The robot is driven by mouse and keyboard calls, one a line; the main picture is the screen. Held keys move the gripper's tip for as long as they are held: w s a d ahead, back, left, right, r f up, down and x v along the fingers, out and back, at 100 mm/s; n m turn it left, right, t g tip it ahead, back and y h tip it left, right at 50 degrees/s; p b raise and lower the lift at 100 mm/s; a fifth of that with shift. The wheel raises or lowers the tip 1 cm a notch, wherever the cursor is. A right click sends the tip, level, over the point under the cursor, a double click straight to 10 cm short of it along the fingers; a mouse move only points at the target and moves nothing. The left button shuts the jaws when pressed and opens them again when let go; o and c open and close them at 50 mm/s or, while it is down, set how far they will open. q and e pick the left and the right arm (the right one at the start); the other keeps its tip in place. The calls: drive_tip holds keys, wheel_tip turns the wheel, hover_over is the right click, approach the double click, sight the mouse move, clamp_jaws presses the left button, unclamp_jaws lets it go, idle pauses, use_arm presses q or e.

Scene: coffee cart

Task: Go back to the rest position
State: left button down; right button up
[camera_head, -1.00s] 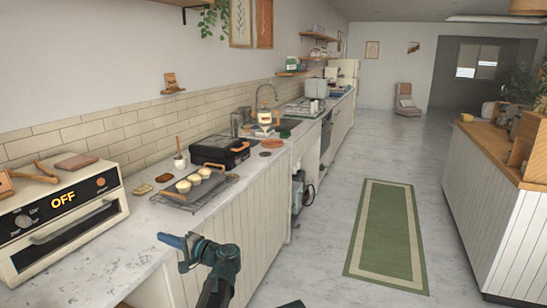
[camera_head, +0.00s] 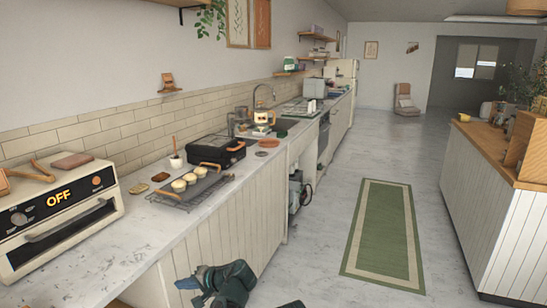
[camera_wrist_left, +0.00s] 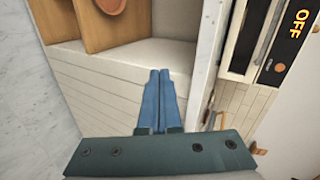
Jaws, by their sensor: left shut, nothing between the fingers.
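My left gripper (camera_head: 188,283) is low at the bottom of the head view, in front of the white panelled cabinet and below the counter edge. Its blue fingers are together and hold nothing. In the left wrist view the shut fingers (camera_wrist_left: 160,98) point toward the pale cabinet front. Of my right arm, at most a small dark piece shows at the bottom edge of the head view, and its gripper cannot be seen.
The counter (camera_head: 140,225) runs along the left wall. It bears a toaster oven (camera_head: 62,222) marked OFF, a rack with several pastries (camera_head: 190,180) and a black grill (camera_head: 217,150). A green rug (camera_head: 383,235) lies on the open floor. A wood-topped island (camera_head: 490,210) stands at right.

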use_arm(q)
drive_tip(key=s+d+f+g+h, duration=0.2)
drive_tip(key=s+d+f+h, duration=0.35)
drive_tip(key=s+d, duration=0.45)
drive_tip(key=s+d+f+g+h, duration=0.35)
drive_tip(key=s+d+f, duration=0.25)
drive_tip(key=s+d, duration=0.3)
wheel_tip(320, 180, up, 13)
drive_tip(key=d+h+p, duration=0.1)
drive_tip(key=p, duration=1.1)
drive_tip(key=shift+s+m+t+p, duration=0.3)
drive_tip(key=shift+t+p, duration=0.05)
drive_tip(key=shift+p, duration=0.05)
